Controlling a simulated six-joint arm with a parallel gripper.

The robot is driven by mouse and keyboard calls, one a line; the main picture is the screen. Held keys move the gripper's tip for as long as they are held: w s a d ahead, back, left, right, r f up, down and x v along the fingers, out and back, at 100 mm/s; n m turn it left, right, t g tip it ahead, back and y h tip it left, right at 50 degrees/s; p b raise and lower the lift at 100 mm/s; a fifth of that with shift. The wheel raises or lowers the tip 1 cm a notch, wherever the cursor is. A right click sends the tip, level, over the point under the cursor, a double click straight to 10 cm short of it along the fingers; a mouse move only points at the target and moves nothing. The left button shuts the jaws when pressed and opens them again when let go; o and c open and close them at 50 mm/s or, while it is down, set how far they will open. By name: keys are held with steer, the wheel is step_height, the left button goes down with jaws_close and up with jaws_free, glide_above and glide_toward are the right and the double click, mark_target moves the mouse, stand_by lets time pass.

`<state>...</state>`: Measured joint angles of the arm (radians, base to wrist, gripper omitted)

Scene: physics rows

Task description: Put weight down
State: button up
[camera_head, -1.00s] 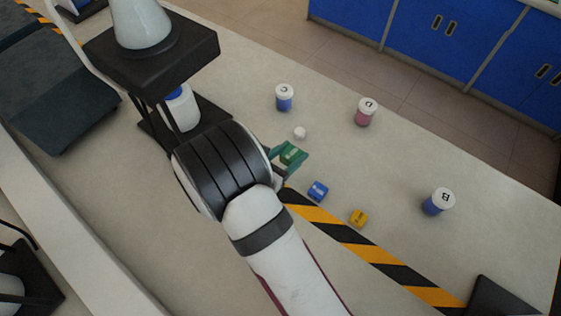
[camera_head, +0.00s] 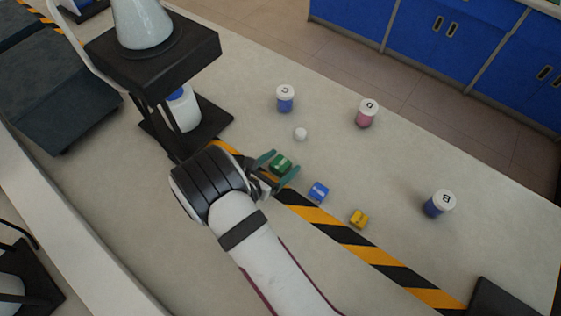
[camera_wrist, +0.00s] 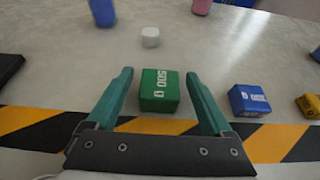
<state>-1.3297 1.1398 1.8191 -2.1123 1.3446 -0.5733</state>
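The green weight (camera_head: 281,164), a small block marked 500, rests on the bench at the striped tape; it also shows in the wrist view (camera_wrist: 160,92). My gripper (camera_head: 282,167) is open, with its green fingers on either side of the weight. In the wrist view (camera_wrist: 158,85) a gap shows between each finger and the block. A blue weight (camera_head: 319,192) and a yellow weight (camera_head: 359,219) sit to its right along the tape. A small white piece (camera_head: 301,133) lies beyond the green weight.
Lidded jars stand farther back: a blue one (camera_head: 285,99), a pink one (camera_head: 367,113) and a blue one marked B (camera_head: 438,204). A black stand (camera_head: 190,125) with a flask on top is close on the left. The bench between the jars is clear.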

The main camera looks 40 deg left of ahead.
steer(key=shift+r, duration=0.1)
steer(key=v, duration=1.2)
steer(key=w+d+r+m+g+h, duration=0.3)
steer(key=w+d+r+m+h, duration=0.1)
steer(key=d+m, duration=0.35)
steer(key=w+d+r+m+g+h, duration=0.2)
steer(key=w+d+r+m+h, duration=0.25)
steer(key=d, duration=0.45)
steer(key=s+d+r+m+g+y, duration=0.1)
steer(key=s+d+r+m+g, duration=0.25)
steer(key=d+m, duration=0.45)
steer(key=s+d+r+m+g+y, duration=0.1)
steer(key=s+d+r+m+g, duration=0.15)
steer(key=d+m+g, duration=0.4)
steer(key=s+d+r+m+t+y, duration=0.1)
steer(key=s+r+m+y, duration=0.1)
steer(key=s+m+y, duration=0.6)
steer(key=m, duration=0.7)
